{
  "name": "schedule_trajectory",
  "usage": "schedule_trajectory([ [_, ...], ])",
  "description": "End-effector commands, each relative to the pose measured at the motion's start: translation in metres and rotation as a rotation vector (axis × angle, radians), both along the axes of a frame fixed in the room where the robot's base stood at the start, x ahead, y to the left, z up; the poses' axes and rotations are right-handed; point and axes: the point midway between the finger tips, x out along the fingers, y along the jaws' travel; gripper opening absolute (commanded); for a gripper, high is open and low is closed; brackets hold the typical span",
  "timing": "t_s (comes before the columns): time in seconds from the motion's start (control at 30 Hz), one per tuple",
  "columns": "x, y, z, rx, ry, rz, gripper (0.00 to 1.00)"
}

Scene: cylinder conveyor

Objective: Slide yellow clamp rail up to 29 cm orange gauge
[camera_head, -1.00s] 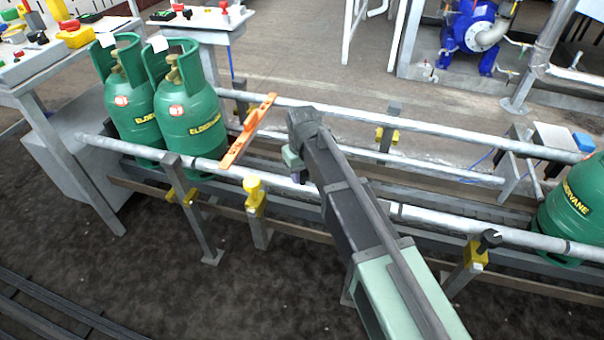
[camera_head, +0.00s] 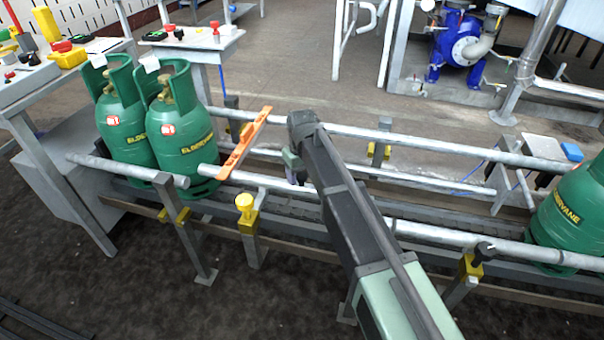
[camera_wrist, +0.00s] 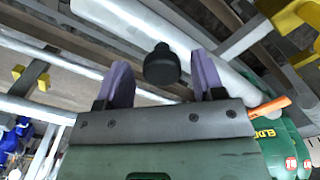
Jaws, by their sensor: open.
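The near clamp rail (camera_head: 420,225) is a pale grey tube, with yellow clamp blocks on the posts. A yellow clamp knob (camera_head: 245,203) stands at its left part. The orange gauge (camera_head: 243,143) lies crosswise between the near and far rails, its near end at or very close to the near rail's left end. My gripper (camera_head: 294,170) is over the near rail, right of the gauge, partly hidden by my arm. In the wrist view my gripper's purple fingers (camera_wrist: 162,75) are apart on either side of a black knob (camera_wrist: 162,63); contact is unclear. The gauge (camera_wrist: 268,108) shows at right.
Two green cylinders (camera_head: 185,135) stand at left, beside a separate short rail piece (camera_head: 125,171). Another green cylinder (camera_head: 568,220) stands at right. The far rail (camera_head: 440,142) runs behind. Control tables (camera_head: 190,38) stand at back left.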

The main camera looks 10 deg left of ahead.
Motion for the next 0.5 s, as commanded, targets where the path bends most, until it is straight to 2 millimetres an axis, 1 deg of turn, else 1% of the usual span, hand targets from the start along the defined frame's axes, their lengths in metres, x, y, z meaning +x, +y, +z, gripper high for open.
schedule_trajectory([
  [0.13,0.0,0.0,0.006,-0.001,0.001,0.0,0.62],
  [0.23,0.0,0.0,0.021,-0.001,0.001,0.0,0.62],
  [0.37,0.0,0.0,0.052,-0.001,0.001,0.0,0.62],
  [0.5,0.0,0.0,0.088,0.0,0.0,0.0,0.62],
])
